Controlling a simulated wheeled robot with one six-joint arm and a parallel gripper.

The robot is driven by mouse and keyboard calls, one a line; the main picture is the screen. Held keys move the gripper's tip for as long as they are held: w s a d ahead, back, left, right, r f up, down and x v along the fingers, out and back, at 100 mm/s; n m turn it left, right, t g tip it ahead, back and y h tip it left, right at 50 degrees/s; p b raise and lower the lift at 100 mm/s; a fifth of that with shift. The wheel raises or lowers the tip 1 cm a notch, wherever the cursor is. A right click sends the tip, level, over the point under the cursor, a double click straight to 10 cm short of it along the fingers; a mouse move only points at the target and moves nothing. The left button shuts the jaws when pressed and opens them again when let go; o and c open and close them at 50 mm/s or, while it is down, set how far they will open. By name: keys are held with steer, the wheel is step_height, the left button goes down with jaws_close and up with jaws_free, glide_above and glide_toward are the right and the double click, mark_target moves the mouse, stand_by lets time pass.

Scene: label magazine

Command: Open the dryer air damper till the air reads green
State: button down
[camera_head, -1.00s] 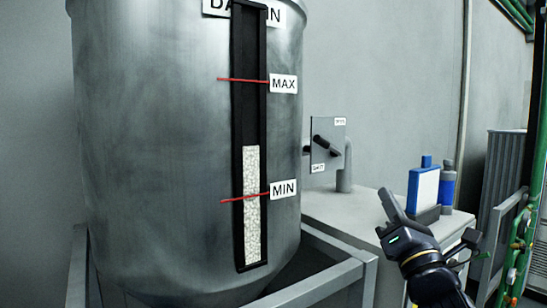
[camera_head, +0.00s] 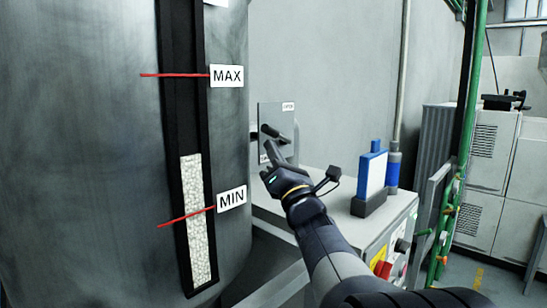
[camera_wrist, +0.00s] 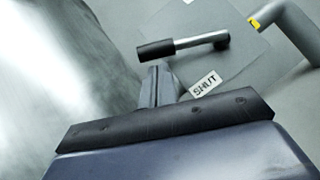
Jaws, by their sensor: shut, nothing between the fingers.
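The damper lever (camera_head: 272,131) has a dark grip and sits on a grey plate (camera_head: 272,115) beside the drum. In the wrist view the lever (camera_wrist: 155,50) shows a black grip on a silver rod, lying across the plate above the SHUT label (camera_wrist: 205,84). A small label (camera_head: 288,106), too small to read surely, is at the plate's top. My gripper (camera_head: 272,150) is shut and empty, its fingertips just below the lever in the picture. In the wrist view its tips (camera_wrist: 158,72) are just under the black grip; I cannot tell whether they touch. No air reading is identifiable.
The metal drum (camera_head: 90,150) with its MIN/MAX sight strip (camera_head: 193,220) stands close on the left. Green pipes (camera_head: 462,130) rise farther right.

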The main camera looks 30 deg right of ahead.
steer(key=shift+w+r, duration=0.25)
steer(key=shift+w, duration=0.15)
steer(key=shift+r, duration=0.1)
steer(key=shift+r+m+g+h+b, duration=0.3)
steer(key=shift+r+m+h, duration=0.35)
steer(key=shift+m, duration=0.4)
steer(key=shift+r+m+g+h+b, duration=0.2)
steer(key=shift+r+m+g+h, duration=0.15)
steer(key=shift+m+h, duration=0.6)
steer(key=shift+w+d+r+m+g+h+p, duration=0.15)
steer(key=shift+d+r+m+g+h+p, duration=0.55)
steer(key=shift+m, duration=0.5)
steer(key=shift+w+d+r+m+g+h+p, duration=0.2)
steer(key=shift+d+r+m+g+h+p, duration=0.25)
steer(key=shift+r+m, duration=0.6)
steer(key=shift+w+d+r+m+g+h+p, duration=0.15)
steer(key=shift+d+r+m+g+h+p, duration=0.35)
steer(key=shift+m, duration=0.85)
steer(key=shift+a+r, duration=0.15)
